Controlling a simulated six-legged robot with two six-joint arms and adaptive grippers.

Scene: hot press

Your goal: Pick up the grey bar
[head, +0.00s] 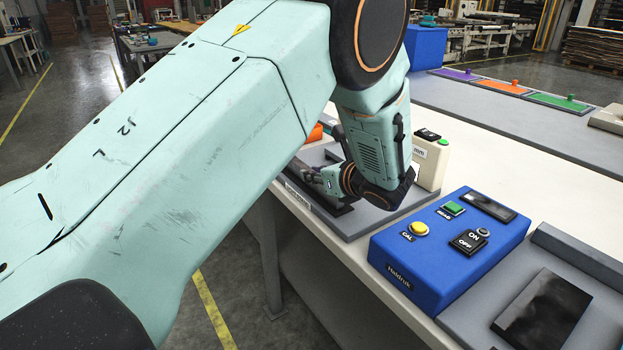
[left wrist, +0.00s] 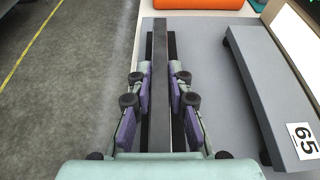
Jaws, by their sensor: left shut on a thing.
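The grey bar (left wrist: 160,50) is a long dark bar running straight away from me in the left wrist view. My left gripper (left wrist: 160,75) is shut on it, with purple finger pads on both sides of the bar. The bar's near end is hidden by the gripper body. Darker strips show along both sides of the bar, and I cannot tell whether it is clear of the surface below. In the head view my left gripper (head: 325,180) is low over the grey plate, partly hidden by my arm. My right gripper is not in view.
A grey plate (left wrist: 207,65) bears a long grey block (left wrist: 270,90) labelled 65, right of the bar. An orange object (left wrist: 200,4) lies beyond. A beige box (head: 432,165) and a blue button box (head: 450,250) stand close by. Open floor lies left of the table.

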